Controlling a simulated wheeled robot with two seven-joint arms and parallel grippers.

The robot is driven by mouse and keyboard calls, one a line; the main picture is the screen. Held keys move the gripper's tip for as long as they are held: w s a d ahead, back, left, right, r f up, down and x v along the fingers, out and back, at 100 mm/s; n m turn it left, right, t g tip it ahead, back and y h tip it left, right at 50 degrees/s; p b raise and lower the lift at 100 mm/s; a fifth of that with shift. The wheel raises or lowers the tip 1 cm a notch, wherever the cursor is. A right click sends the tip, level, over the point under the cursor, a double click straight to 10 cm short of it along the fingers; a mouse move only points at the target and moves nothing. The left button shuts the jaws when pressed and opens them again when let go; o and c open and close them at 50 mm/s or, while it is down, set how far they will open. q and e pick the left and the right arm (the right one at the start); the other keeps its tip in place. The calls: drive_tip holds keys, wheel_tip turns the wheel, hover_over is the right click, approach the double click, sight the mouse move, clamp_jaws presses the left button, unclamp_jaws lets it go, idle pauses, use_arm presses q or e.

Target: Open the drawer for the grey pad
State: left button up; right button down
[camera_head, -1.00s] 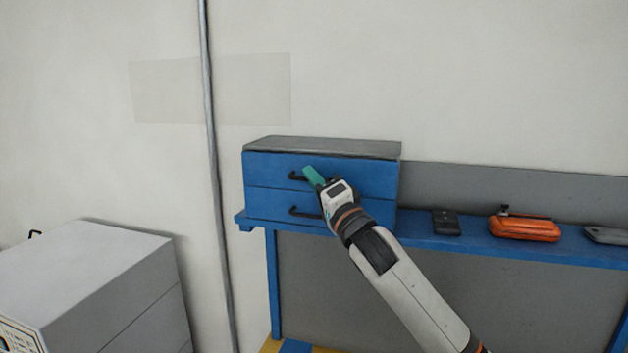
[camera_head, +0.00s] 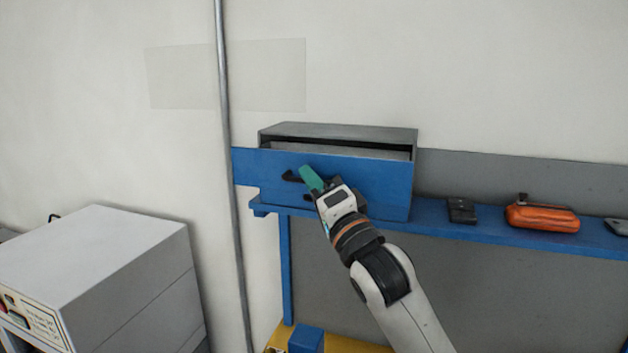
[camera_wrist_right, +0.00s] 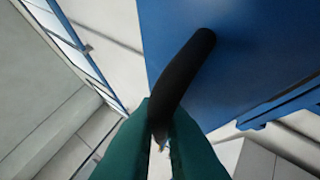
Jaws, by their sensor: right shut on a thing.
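The blue-fronted drawer cabinet (camera_head: 340,132) stands on the blue shelf against the wall. Its upper drawer (camera_head: 375,180) is pulled part way out, with a dark gap behind its front. My right gripper (camera_head: 308,178) is at the upper drawer's black handle (camera_head: 291,176). In the right wrist view, its green fingers (camera_wrist_right: 160,125) are shut on the black handle (camera_wrist_right: 185,75), one on each side. The lower drawer is mostly hidden behind the upper one and my arm. I cannot make out a grey pad. My left gripper is not in view.
The blue shelf (camera_head: 480,235) runs to the right, holding a dark flat item (camera_head: 462,211), an orange case (camera_head: 542,218) and a grey item (camera_head: 617,226). A grey box-shaped machine (camera_head: 95,260) stands at lower left. A vertical pipe (camera_head: 230,100) runs down the wall.

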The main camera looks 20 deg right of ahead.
drive_tip(key=c, duration=1.8)
unclamp_jaws()
drive_tip(key=shift+w, duration=0.1)
drive_tip(key=shift+f, duration=0.1)
drive_tip(key=b+v, duration=0.4)
drive_tip(key=v, duration=0.8)
drive_tip(key=shift+b, duration=0.4)
